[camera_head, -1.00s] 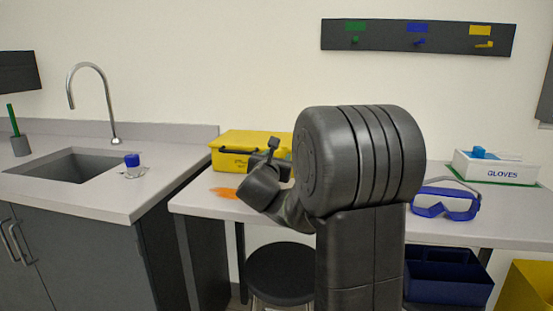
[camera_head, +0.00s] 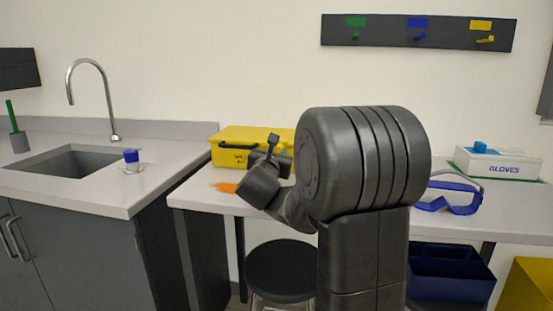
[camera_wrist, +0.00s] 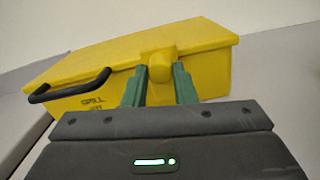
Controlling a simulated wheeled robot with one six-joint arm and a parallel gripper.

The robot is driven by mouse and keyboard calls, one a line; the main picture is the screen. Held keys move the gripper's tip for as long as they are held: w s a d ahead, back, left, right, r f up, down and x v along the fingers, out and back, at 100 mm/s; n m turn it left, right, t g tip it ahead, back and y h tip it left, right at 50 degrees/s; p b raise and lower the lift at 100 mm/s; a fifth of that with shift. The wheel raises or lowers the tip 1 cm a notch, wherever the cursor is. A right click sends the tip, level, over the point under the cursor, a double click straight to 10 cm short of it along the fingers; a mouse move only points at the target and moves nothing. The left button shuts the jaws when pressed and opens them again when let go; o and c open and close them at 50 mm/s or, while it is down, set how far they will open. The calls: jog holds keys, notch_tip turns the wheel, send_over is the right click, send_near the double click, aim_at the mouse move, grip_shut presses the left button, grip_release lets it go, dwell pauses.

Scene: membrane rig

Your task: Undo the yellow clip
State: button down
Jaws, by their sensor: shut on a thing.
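The yellow clip (camera_wrist: 160,68) is a blocky latch at the top of the front face of the yellow box (camera_wrist: 215,72), which is marked as a spill kit. In the wrist view my gripper (camera_wrist: 160,86) has one green finger on each side of the clip and is shut on it. The box lid looks closed. In the head view the yellow box (camera_head: 225,151) stands at the back left of the right-hand bench. My own arm covers the box's right part, and the clip and fingertips cannot be made out there.
A black handle (camera_wrist: 70,86) sticks out left of the clip. An orange item (camera_head: 224,187) lies before the box. Blue goggles (camera_head: 452,198) and a glove box (camera_head: 497,163) are on the right. A black stool (camera_head: 281,268) stands below the bench edge.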

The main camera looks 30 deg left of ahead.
jog(key=f+t+b, duration=0.1)
jog(key=b, duration=0.2)
jog(key=shift+s, duration=0.2)
jog(key=shift+r+b, duration=0.15)
jog(key=shift+b, duration=0.2)
jog(key=shift+r, duration=0.1)
jog(key=c, duration=1.2)
grip_release()
jog(key=shift+o, duration=0.2)
jog(key=shift+s, duration=0.1)
jog(key=p+v, duration=0.1)
jog(key=v, duration=1.3)
jog(key=shift+d+p, duration=0.1)
jog(key=shift+p, duration=0.2)
